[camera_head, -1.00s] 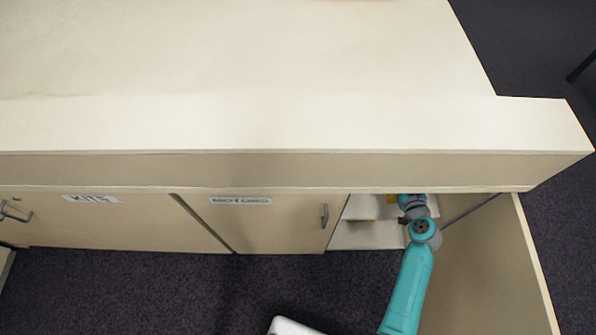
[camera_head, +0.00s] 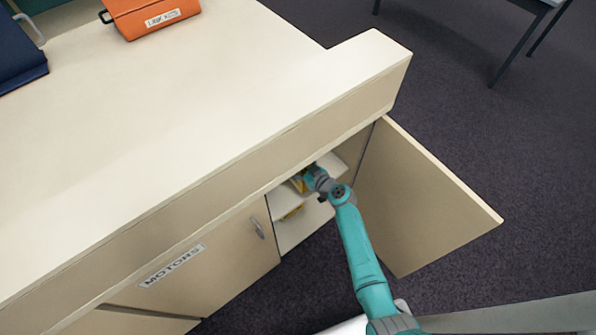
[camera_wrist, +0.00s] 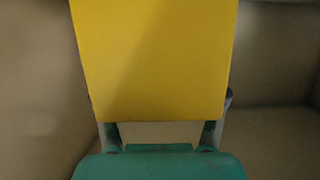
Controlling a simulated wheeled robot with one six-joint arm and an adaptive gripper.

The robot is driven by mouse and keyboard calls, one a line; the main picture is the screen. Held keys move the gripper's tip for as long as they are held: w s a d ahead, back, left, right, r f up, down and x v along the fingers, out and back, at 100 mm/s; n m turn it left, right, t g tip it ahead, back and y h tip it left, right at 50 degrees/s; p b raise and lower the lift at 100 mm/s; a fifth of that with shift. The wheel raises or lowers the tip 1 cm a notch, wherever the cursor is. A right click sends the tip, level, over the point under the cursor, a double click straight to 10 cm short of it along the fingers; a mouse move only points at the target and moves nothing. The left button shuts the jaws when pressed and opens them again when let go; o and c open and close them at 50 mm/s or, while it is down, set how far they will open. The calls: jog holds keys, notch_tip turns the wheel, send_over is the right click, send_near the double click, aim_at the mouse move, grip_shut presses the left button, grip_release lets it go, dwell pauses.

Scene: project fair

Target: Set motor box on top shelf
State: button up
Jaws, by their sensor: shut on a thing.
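A plain yellow box (camera_wrist: 155,60) fills the upper middle of the wrist view, with no label visible on the face I see. My gripper (camera_wrist: 160,98) is shut on it, one finger at each side. In the head view the yellow box (camera_head: 299,183) is inside the open cabinet, at the level of the upper shelf (camera_head: 283,199). My gripper (camera_head: 310,178) reaches in there and is partly hidden by my wrist and the counter edge. I cannot tell whether the box touches the shelf.
Another yellow item (camera_head: 292,213) lies below the upper shelf. The cabinet's open door (camera_head: 415,205) stands right of my arm. The closed MOTORS door (camera_head: 215,275) is at left. The counter top (camera_head: 180,110) overhangs the opening; an orange case (camera_head: 150,14) sits on it.

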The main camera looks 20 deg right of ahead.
jog(key=shift+f, duration=2)
jog(key=shift+f, duration=0.1)
jog(key=o, duration=1.7)
jog(key=shift+f, duration=0.1)
jog(key=shift+o, duration=0.2)
jog(key=shift+s+d, duration=0.1)
jog(key=v, duration=1.2)
